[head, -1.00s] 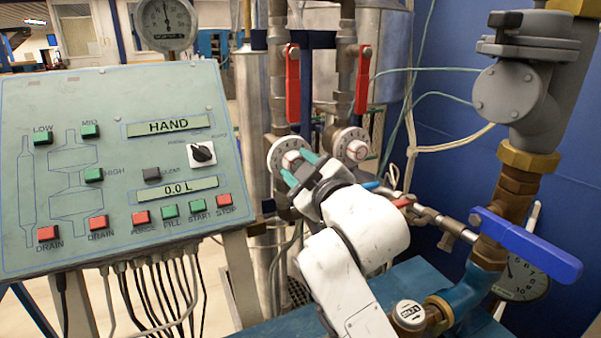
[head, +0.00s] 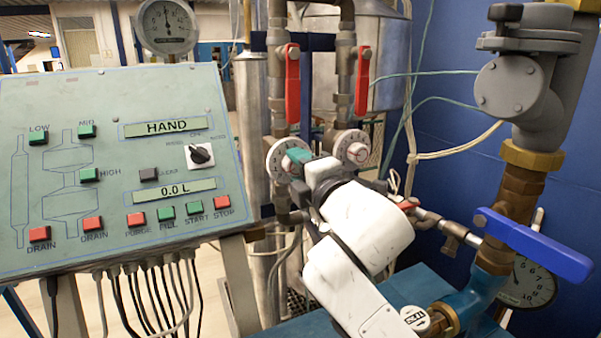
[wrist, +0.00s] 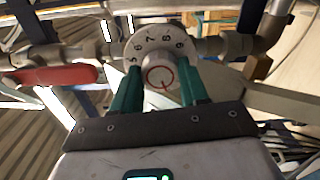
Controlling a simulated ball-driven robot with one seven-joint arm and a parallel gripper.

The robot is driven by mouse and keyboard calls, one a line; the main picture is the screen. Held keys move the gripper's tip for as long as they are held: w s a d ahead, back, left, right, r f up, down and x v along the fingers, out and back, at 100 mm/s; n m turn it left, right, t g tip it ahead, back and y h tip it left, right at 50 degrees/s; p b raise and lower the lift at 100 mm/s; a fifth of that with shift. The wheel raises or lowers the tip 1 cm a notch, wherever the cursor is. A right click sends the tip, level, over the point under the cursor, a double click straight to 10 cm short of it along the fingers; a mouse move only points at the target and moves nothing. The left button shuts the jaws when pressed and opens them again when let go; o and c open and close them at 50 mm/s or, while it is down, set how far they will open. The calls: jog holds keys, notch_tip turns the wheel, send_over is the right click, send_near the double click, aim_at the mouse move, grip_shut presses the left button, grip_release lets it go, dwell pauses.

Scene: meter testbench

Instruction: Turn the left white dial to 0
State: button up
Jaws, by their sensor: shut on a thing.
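The left white dial (head: 274,160) is a round disc with numbers at its rim, below the left red-handled valve in the head view. In the wrist view the dial (wrist: 155,42) shows 5, 6, 7, 8 and part of another mark around a pale centre knob (wrist: 160,76) with a red ring. My gripper (head: 297,157) is at the left dial, its green fingers (wrist: 160,88) on either side of the knob and shut on it. My gripper hides part of the dial in the head view. The right white dial (head: 354,148) stands just to the right.
Red valve handles (head: 292,84) and (head: 362,80) hang above the dials. A control panel (head: 110,205) with buttons stands to the left. A blue valve handle (head: 535,246) and brown pipe are at the right.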

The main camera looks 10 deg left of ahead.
jog(key=n, duration=0.5)
jog(key=shift+f, duration=0.1)
jog(key=shift+a+f+n, duration=0.1)
jog(key=shift+n, duration=0.2)
dwell(0.4)
jog(key=o, duration=1.1)
jog(key=shift+c, duration=0.2)
jog(key=shift+s, duration=0.1)
jog(key=b+v, duration=0.2)
jog(key=v, duration=0.8)
jog(key=shift+s+d, duration=0.25)
jog(key=shift+d, duration=0.1)
